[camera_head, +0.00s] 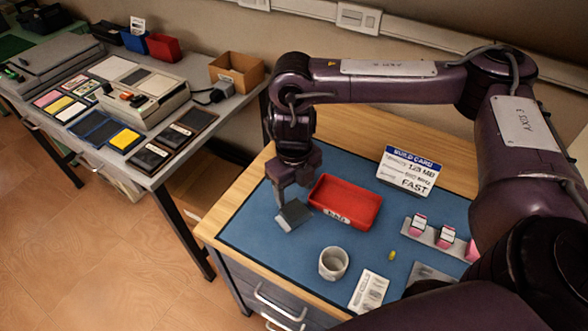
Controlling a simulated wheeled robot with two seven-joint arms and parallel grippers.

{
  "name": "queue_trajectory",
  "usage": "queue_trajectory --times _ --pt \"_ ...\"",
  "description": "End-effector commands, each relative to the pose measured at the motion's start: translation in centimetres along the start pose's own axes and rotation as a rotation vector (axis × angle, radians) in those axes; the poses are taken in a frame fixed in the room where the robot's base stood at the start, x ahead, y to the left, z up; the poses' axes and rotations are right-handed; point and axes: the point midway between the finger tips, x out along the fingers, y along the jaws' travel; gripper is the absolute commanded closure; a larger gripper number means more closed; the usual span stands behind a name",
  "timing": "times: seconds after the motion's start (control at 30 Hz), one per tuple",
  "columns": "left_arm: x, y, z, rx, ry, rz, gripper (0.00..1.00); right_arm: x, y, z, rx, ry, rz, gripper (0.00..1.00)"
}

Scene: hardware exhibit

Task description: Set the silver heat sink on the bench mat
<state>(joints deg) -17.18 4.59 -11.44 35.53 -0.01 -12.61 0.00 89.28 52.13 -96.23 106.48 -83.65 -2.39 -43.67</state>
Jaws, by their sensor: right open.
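A dark silver-grey square block (293,215), which looks like the heat sink, is on the blue bench mat (300,244) near its left edge, left of the red tray. My right gripper (291,196) points down right above the block, its fingers open. The fingertips overlap the block's upper edge in this view, so I cannot tell if they touch it. My left gripper is not in view.
A red tray (347,203) stands close right of my right gripper. A white cup (333,263), a paper card (369,291), a build card sign (410,171) and a rack of pink-marked pieces (437,236) occupy the mat. The mat's front left is clear.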

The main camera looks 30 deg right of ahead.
Motion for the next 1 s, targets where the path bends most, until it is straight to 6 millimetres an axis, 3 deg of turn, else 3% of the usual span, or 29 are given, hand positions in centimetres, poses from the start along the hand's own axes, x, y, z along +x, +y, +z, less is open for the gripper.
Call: queue_trajectory --times 0.1,0.3,1.0 --pt "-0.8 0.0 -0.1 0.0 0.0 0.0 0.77 -2.5 0.0 0.1 -0.001 -0.004 -0.002 0.4" --pt "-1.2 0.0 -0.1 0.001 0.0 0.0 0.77 -4.4 0.0 0.1 -0.001 -0.002 -0.001 0.4" --pt "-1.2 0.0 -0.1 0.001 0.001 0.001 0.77 -4.7 0.0 0.0 0.0 0.001 0.0 0.4"
